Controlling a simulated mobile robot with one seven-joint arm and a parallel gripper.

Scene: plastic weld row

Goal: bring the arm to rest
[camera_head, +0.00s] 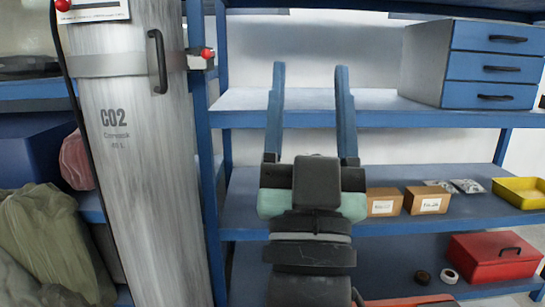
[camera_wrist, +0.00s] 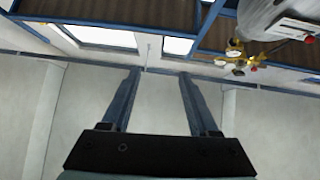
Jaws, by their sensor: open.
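My gripper (camera_head: 311,85) points upward in the head view, its two long blue fingers spread wide apart. Nothing is between them. It stands in front of the blue shelf rack; I cannot tell the gap to the shelves. In the wrist view my gripper (camera_wrist: 160,78) also shows open and empty, with the pale wall and ceiling behind it.
A grey CO2 cylinder (camera_head: 140,150) stands strapped left of my arm. The shelf (camera_head: 400,106) behind holds a blue drawer cabinet (camera_head: 490,68). Lower shelves hold small cartons (camera_head: 426,200), a yellow bin (camera_head: 520,192) and a red toolbox (camera_head: 492,258). Green bags (camera_head: 50,235) lie lower left.

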